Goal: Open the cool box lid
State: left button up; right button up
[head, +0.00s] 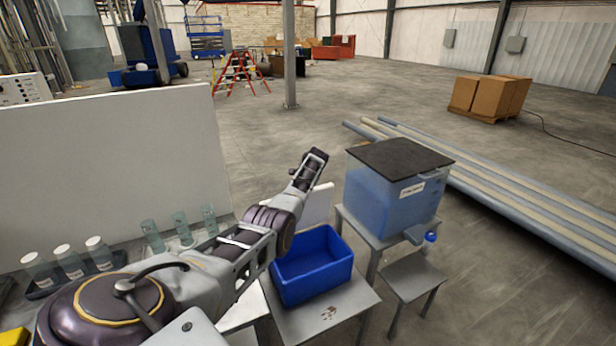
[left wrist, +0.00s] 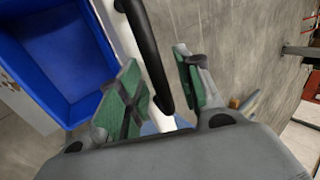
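The cool box (head: 326,287) is an open-topped blue box on a grey stand, its empty inside visible. Its white lid (head: 317,207) stands raised at the back of the box, partly hidden by my left arm. My left gripper (head: 313,160) is at the lid's upper edge. In the left wrist view, the black handle bar (left wrist: 146,42) runs between the two green-padded fingers of my left gripper (left wrist: 160,62). The fingers are apart, with a gap beside the bar. The blue box (left wrist: 65,50) lies to the left there. My right gripper is not in view.
A blue-tinted tank (head: 385,205) with a dark cover stands right of the box, with a small grey stool (head: 412,278) in front. Glass cylinders (head: 183,228) and white-capped jars (head: 70,262) stand at left before a white panel (head: 110,170). Long pipes (head: 500,185) lie on the floor.

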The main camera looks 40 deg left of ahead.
pick_arm(q)
jog(key=v, duration=1.1)
jog(key=shift+d+r, duration=0.2)
dwell(0.5)
dwell(0.5)
